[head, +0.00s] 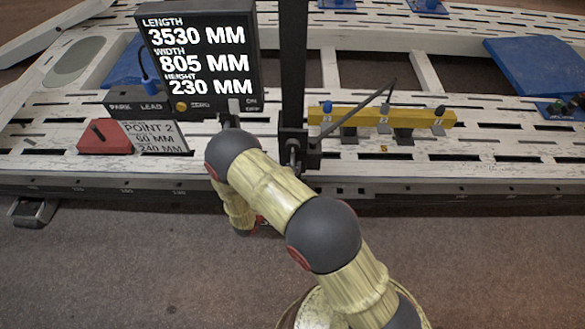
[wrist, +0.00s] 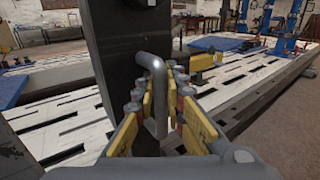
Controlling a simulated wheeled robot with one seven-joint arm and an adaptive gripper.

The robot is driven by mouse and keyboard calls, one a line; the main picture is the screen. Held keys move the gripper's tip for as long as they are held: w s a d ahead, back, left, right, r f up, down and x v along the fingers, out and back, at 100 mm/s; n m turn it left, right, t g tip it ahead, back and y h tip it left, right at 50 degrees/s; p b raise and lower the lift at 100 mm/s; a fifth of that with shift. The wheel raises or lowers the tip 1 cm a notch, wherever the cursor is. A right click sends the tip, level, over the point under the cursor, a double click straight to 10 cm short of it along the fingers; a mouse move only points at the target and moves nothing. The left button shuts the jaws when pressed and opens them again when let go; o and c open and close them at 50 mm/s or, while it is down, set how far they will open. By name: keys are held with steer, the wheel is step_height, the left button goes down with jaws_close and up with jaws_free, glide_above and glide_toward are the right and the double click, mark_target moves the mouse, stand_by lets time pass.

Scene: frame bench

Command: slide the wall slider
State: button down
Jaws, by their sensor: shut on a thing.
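A grey bent metal handle (wrist: 152,66) stands out from a dark upright post (wrist: 118,65) in the wrist view. My gripper (wrist: 161,108), with yellow-padded fingers, is shut around the handle's vertical part. In the head view the dark post (head: 293,70) rises in front of the white slotted bench, with a dark block (head: 296,143) low on it. I take this post and handle to be the slider, but no label shows it. My gripper is hidden in the head view behind my bamboo-coloured arm.
A display (head: 200,55) reading length, width and height stands left of the post. A yellow bar (head: 420,118) with several clamps lies right of it on the white bench (head: 510,150). A red block (head: 104,136) sits at the left. Open floor (head: 120,270) lies in front.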

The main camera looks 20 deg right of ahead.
mark_target(294, 148)
step_height(294, 148, up, 11)
steer(key=p, duration=0.6)
steer(key=shift+f, duration=0.15)
steer(key=c, duration=1.8)
jaws_free()
steer(key=shift+f, duration=0.1)
steer(key=shift+c, duration=0.2)
steer(key=v, duration=1.2)
